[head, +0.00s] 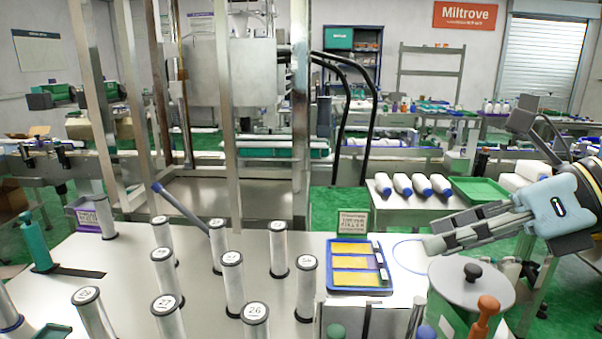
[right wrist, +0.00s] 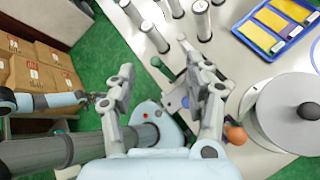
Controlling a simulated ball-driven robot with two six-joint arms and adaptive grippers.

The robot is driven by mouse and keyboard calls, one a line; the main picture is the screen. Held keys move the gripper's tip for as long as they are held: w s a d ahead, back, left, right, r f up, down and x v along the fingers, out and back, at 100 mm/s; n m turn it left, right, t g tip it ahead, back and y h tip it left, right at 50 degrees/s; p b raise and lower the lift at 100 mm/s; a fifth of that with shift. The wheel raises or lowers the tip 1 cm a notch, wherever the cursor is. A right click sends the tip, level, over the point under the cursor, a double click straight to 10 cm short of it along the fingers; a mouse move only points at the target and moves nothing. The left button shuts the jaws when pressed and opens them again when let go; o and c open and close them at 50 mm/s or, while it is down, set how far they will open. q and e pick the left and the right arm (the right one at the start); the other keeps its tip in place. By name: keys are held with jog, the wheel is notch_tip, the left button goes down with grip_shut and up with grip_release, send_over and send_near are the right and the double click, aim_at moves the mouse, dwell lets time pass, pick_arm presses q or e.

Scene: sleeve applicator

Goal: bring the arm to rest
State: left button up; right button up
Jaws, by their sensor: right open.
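My right gripper (head: 428,244) comes in from the right in the head view, above the worktable's right side, near a round lidded pot (head: 450,283). Its jaws are apart with nothing between them. In the right wrist view, the open fingers (right wrist: 160,66) spread over the table's front edge and green floor, with the pot (right wrist: 262,122) to their right. What looks like my left gripper (right wrist: 88,98) shows small at the left of the right wrist view, over the floor near cardboard boxes. Its jaws are too small to read. It does not show in the head view.
Several numbered clear cylinders (head: 232,285) stand on the worktable (head: 120,262). A blue tray (head: 358,290) with yellow pads lies left of my right gripper. An orange-handled tool (head: 484,315) stands in front of the pot. Cardboard boxes (right wrist: 40,75) fill a shelf.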

notch_tip(320, 180, up, 15)
jog(key=w+a+m+t+y, duration=0.1)
jog(key=m+t+y, duration=0.3)
jog(key=m+t, duration=0.8)
jog(key=w+d+f+m+t+h, duration=0.2)
jog(key=d+m+t+h, duration=0.3)
jog(key=d+m+h, duration=0.75)
jog(key=s+d+f+m+g+h, duration=0.2)
jog(key=s+f+m+g+h, duration=0.15)
jog(key=f+m, duration=0.4)
jog(key=s+d+f+m+g+h, duration=0.1)
jog(key=s+f+m+g+h, duration=0.15)
jog(key=f+m+g, duration=0.4)
jog(key=s+a+f+m+g+y, duration=0.2)
jog(key=s+a+f+g, duration=0.15)
jog(key=s+f, duration=0.45)
jog(key=s+a+f+m+g+y, duration=0.25)
jog(key=s+f+g, duration=0.25)
jog(key=s+f, duration=0.35)
notch_tip(320, 180, down, 31)
jog(key=s+d+g+h+b, duration=0.1)
jog(key=s+d+b, duration=0.1)
jog(key=b, duration=0.3)
jog(key=s+d+f+g+b, duration=0.1)
jog(key=s+f+b, duration=0.3)
jog(key=s+f, duration=1.4)
notch_tip(320, 180, down, 2)
jog(key=shift+g, duration=0.35)
